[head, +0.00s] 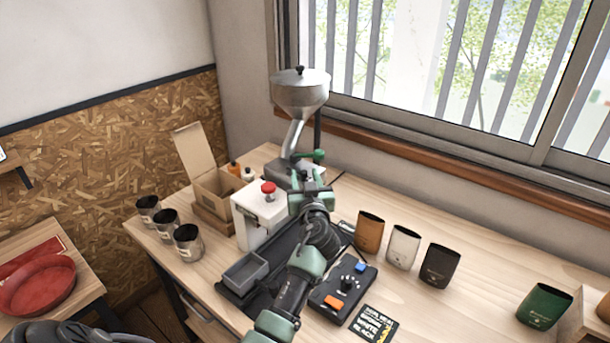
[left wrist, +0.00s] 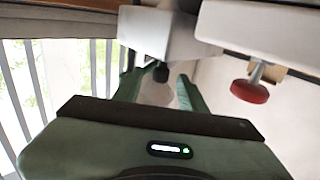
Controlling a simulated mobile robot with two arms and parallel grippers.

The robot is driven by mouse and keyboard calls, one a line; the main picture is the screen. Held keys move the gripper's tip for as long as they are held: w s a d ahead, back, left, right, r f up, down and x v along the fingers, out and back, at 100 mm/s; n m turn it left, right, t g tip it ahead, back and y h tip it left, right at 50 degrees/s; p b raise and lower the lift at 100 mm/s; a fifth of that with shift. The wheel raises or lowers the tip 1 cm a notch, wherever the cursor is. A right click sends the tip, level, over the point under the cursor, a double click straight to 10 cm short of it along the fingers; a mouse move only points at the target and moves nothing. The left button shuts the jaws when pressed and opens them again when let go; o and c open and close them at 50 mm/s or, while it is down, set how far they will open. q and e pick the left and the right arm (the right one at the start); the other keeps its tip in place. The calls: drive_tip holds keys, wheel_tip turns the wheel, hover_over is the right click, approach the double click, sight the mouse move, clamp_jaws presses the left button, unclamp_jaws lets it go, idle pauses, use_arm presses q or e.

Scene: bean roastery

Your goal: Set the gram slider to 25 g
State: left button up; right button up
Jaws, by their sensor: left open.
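A metal hopper dispenser (head: 300,92) stands at the back of the bench, with a grey body under its funnel. My left gripper (head: 312,174) is open in front of that body and covers part of it. In the left wrist view, the green fingers (left wrist: 158,92) stand apart, with a small black knob (left wrist: 161,73) seen between them near a pale grey block (left wrist: 155,35). I cannot tell whether this knob is the gram slider or whether the fingers touch it. No gram scale can be read. My right gripper is not in view.
A white machine with a red knob (head: 268,188) stands left of my arm. A control box (head: 345,288) with orange and blue buttons lies right of it. Metal cups (head: 187,242), a grey tray (head: 245,272), an open carton (head: 215,190) and several pouches (head: 440,265) stand around the bench.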

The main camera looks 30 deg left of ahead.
use_arm(q)
drive_tip(key=shift+s, duration=0.1)
clamp_jaws()
idle(1.3)
